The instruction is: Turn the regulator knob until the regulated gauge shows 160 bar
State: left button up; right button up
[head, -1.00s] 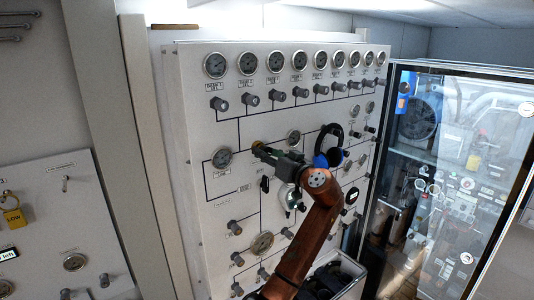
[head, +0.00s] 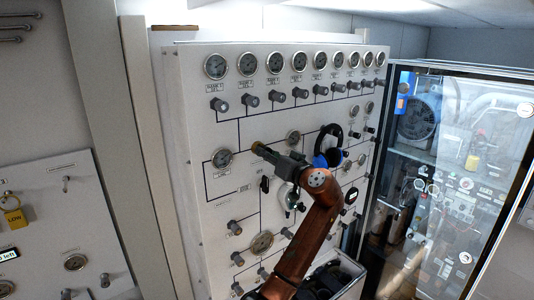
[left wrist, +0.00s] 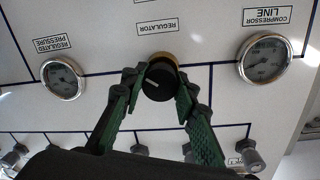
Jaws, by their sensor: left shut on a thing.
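The regulator knob (left wrist: 158,82), black with a brass collar, sits on the white panel under the upside-down REGULATOR label in the left wrist view. A white mark shows on its face. In the head view its brass part (head: 257,147) shows at my fingertips. My left gripper (left wrist: 159,88) is shut on the knob, one green finger on each side. The regulated pressure gauge (left wrist: 63,77) is left of the knob in the wrist view and right of it in the head view (head: 293,137). Its needle is too small to read. My right gripper is out of view.
The compressor line gauge (left wrist: 265,57) is on the knob's other side. A black headset-like object (head: 331,140) hangs on the panel right of my gripper. Gauges and small knobs crowd the panel. A glass-fronted cabinet (head: 460,170) stands at the right.

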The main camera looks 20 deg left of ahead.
pick_arm(q)
jog(key=m, duration=0.1)
jog(key=m+p, duration=0.1)
jog(key=m, duration=0.1)
jog(key=shift+r+m, duration=0.3)
jog(key=m+p, duration=0.1)
jog(key=m, duration=0.2)
jog(key=shift+m+g+p, duration=0.3)
jog(key=shift+m+p, duration=0.1)
jog(key=shift+m, duration=0.5)
jog(key=o, duration=1.1)
jog(key=shift+w+a+f, duration=0.1)
jog(key=shift+f, duration=0.05)
jog(key=shift+o, duration=0.2)
